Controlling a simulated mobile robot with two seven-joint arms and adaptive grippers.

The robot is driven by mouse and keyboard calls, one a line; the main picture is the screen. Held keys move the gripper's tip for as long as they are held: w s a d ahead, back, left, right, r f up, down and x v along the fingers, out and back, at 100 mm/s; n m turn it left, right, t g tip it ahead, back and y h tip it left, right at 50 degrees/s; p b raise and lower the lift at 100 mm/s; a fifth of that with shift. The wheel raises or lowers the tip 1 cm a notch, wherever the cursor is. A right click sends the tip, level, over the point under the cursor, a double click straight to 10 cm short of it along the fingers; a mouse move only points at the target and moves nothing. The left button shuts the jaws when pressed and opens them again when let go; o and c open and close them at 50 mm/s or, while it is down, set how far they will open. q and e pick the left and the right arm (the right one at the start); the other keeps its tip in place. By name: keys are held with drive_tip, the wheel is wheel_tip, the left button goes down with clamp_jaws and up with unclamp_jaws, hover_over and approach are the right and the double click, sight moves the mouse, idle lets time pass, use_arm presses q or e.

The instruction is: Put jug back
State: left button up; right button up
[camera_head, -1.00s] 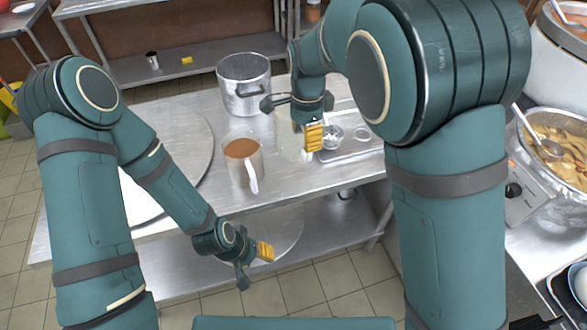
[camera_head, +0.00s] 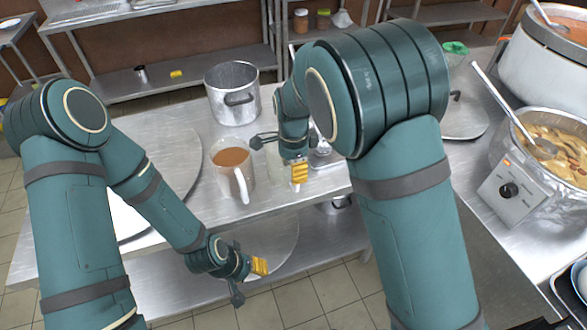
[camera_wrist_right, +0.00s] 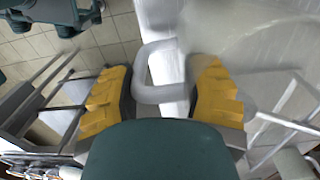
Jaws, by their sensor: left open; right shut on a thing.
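A clear, empty-looking jug (camera_wrist_right: 250,40) is at my right gripper. In the head view it is only a faint shape left of the fingers. My right gripper (camera_head: 299,172) is shut on its handle (camera_wrist_right: 158,95), which runs between the yellow fingers in the wrist view. I cannot tell whether its base touches the table. A translucent jug of brown liquid (camera_head: 231,158) stands on the steel table (camera_head: 190,222) to the left, its handle toward me. My left gripper (camera_head: 248,275) is open and empty in front of the table's front edge.
A metal stockpot (camera_head: 232,106) stands behind the jugs. A round lid or disc lies at the table's left. A tray with small items is partly hidden behind my right gripper. A food pot with a ladle (camera_head: 550,140) stands at right.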

drive_tip(key=shift+r, duration=0.15)
drive_tip(key=o, duration=1.3)
drive_tip(key=shift+f, duration=0.2)
drive_tip(key=shift+c, duration=0.2)
drive_tip(key=shift+r, duration=0.15)
wheel_tip(320, 180, up, 12)
drive_tip(key=p, duration=0.3)
drive_tip(key=shift+w, duration=0.1)
